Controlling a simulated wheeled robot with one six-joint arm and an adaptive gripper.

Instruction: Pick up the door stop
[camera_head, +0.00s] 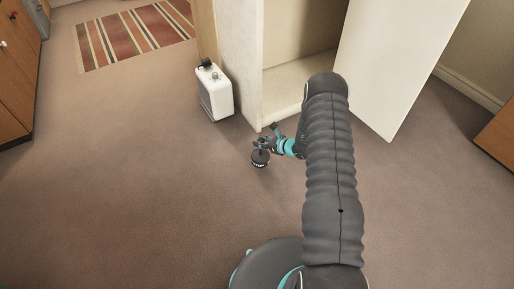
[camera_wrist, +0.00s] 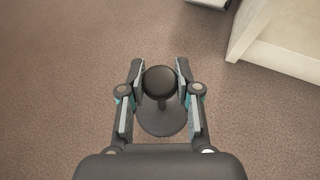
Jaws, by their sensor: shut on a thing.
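The door stop (camera_wrist: 163,118) is a dark piece with a round knob on top and a wider round base. In the wrist view it stands between the two fingers of my gripper (camera_wrist: 160,84), which are shut on its upper knob. In the head view the door stop (camera_head: 260,158) shows as a small dark disc shape at the end of my gripper (camera_head: 262,145), in front of the open cabinet. I cannot tell whether its base touches the carpet.
An open white cabinet (camera_head: 240,62) stands just behind, its door (camera_head: 395,60) swung out to the right. A white box-like heater or case (camera_head: 215,95) stands left of it. A striped rug (camera_head: 135,35) lies at the back left. The carpet on the left is clear.

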